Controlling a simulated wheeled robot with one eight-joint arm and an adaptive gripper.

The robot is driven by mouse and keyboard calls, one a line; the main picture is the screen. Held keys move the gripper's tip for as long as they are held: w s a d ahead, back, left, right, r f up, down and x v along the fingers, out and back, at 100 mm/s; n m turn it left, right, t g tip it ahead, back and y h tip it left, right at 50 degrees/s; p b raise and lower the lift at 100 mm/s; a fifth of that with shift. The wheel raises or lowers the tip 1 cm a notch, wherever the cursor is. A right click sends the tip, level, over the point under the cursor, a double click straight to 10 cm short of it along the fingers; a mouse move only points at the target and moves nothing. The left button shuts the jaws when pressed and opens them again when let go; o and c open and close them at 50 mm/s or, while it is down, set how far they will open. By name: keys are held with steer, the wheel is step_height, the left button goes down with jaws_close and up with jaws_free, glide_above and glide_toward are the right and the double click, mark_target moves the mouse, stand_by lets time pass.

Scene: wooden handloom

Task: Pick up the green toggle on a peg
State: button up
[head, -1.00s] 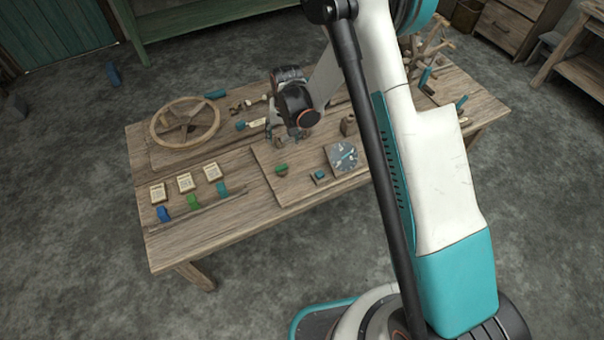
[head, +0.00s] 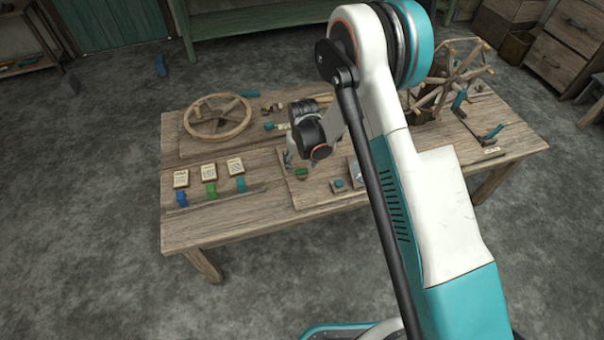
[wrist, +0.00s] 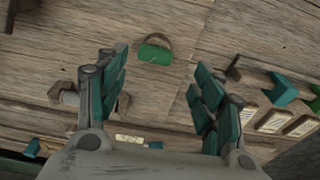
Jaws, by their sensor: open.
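A small green piece with a brown curved band (wrist: 155,53) lies on the wooden board in the wrist view, just beyond my fingertips and between their lines. It also shows in the head view (head: 302,172), close to my gripper (head: 289,158). In the wrist view my gripper (wrist: 160,72) is open and empty, its teal fingers spread apart. Another green piece (head: 211,190) sits in a row at the left, below the cards; part of it shows at the wrist view's right edge (wrist: 314,101). I cannot tell for certain which is the named toggle.
A blue piece (head: 182,198) and a teal piece (head: 241,184) flank the green one in the row. Several cards (head: 181,179) lie behind them. A wooden wheel (head: 218,117) lies at the back left. A small teal block (head: 339,184) is right of the nearer green piece.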

mark_target(302, 170)
steer(key=f+b, duration=0.2)
steer(key=f, duration=0.3)
steer(key=shift+w+d+b, duration=0.25)
steer(key=shift+w+b, duration=0.1)
steer(key=shift+b, duration=0.05)
steer(key=c, duration=0.8)
